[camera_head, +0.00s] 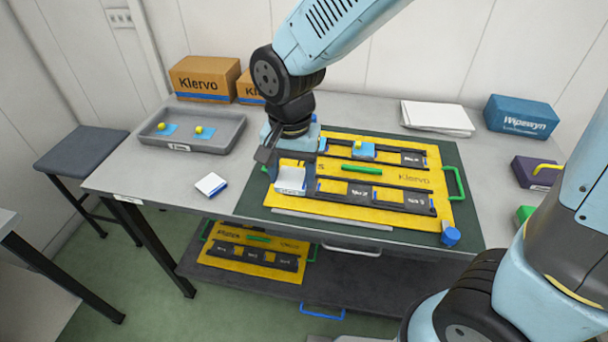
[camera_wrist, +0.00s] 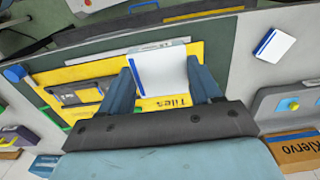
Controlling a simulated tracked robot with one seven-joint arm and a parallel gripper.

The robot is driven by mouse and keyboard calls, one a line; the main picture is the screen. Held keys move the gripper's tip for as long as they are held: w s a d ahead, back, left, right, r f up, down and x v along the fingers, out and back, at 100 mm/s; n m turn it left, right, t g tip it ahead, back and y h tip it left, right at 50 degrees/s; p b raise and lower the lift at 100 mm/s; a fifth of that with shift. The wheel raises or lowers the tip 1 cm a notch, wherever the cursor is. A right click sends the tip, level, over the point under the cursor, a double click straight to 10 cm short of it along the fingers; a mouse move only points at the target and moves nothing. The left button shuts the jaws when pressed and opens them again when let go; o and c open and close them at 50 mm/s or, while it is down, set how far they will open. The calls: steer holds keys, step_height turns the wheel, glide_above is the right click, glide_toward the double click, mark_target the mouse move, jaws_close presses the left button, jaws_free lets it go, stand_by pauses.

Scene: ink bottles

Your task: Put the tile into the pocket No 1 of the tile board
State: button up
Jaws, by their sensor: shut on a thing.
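My gripper (camera_head: 279,163) is shut on a white tile (camera_head: 290,179) with a blue edge stripe. In the wrist view the tile (camera_wrist: 160,72) sits between the two fingers (camera_wrist: 160,80). The tile is over the left end of the yellow tile board (camera_head: 352,213); I cannot tell whether it touches the board. The board also shows in the wrist view (camera_wrist: 75,73), with the word "Tiles" near the tile. The front row's left end is hidden by the tile.
Another white tile (camera_head: 211,185) lies on the table, left of the board. A grey tray (camera_head: 222,144) holds two blue pieces with yellow knobs. A similar blue piece (camera_head: 362,152) sits in the board's back row. A blue cylinder (camera_head: 450,237) stands at the front right.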

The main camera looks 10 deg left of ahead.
steer(key=w+f, duration=0.2)
steer(key=w, duration=0.1)
steer(key=w+f, duration=0.2)
steer(key=w, duration=0.1)
steer(key=w+d+f, duration=0.1)
steer(key=w+f, duration=0.2)
steer(key=shift+w, duration=0.2)
steer(key=shift+w+f, duration=0.65)
steer(key=shift+f, duration=0.1)
step_height(320, 180, down, 3)
steer(key=shift+r, duration=0.1)
steer(key=shift+c, duration=0.4)
steer(key=o, duration=1.2)
step_height(320, 180, up, 12)
